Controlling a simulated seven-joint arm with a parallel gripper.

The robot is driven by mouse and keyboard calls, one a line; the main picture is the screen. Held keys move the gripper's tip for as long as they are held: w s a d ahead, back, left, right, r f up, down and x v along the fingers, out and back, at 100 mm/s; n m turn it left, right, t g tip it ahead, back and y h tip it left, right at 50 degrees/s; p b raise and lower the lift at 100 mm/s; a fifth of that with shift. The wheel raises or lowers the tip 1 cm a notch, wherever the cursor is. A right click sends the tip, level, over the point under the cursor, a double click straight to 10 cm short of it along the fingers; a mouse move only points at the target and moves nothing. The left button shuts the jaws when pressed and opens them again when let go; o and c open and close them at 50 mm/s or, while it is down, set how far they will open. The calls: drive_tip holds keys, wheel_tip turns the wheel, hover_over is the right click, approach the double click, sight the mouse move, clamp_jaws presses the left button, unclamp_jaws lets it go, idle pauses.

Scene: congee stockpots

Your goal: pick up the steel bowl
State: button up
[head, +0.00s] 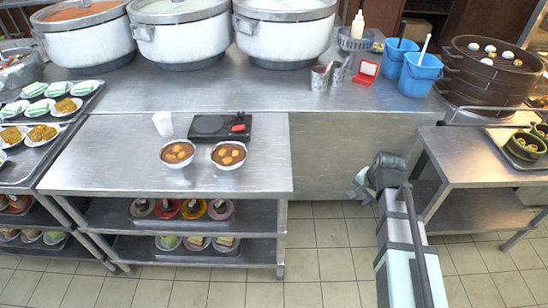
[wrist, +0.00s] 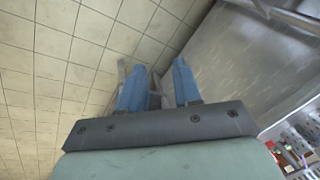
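Two round, pale-rimmed bowls with brown soup and yellowish pieces stand side by side on the steel table (head: 100,150), a left bowl (head: 178,165) and a right bowl (head: 229,168). I cannot tell whether either is steel, and I see no bowl that is plainly the steel bowl. My gripper's two blue fingers (wrist: 160,76) are apart with nothing between them in the wrist view. In the head view my arm stands right of that table, over the floor, well away from the bowls. My fingers are hard to make out there.
A white cup (head: 163,124) and a black device (head: 208,126) with a red item stand behind the bowls. Large pots (head: 181,38) line the back counter. Blue buckets (head: 419,78) and a stacked steamer (head: 488,75) stand at right. Tiled floor (head: 335,260) lies open between the tables.

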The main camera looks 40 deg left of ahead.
drive_tip(key=s+a+r+y, duration=0.1)
drive_tip(key=s+a+r, duration=0.4)
drive_tip(key=a, duration=0.3)
drive_tip(key=s+a+r+y, duration=0.1)
drive_tip(key=s+a+r, duration=0.3)
drive_tip(key=a, duration=0.5)
drive_tip(key=g, duration=0.1)
approach(240, 163)
drive_tip(key=shift+y, duration=0.4)
drive_tip(key=shift+d+x, duration=0.1)
drive_tip(key=shift+x, duration=2.55)
drive_tip(key=shift+d+x, duration=0.15)
drive_tip(key=shift+x, duration=2.45)
drive_tip(key=shift+s+f, duration=0.1)
drive_tip(key=shift+f, duration=0.05)
drive_tip(key=shift+c, duration=0.5)
clamp_jaws()
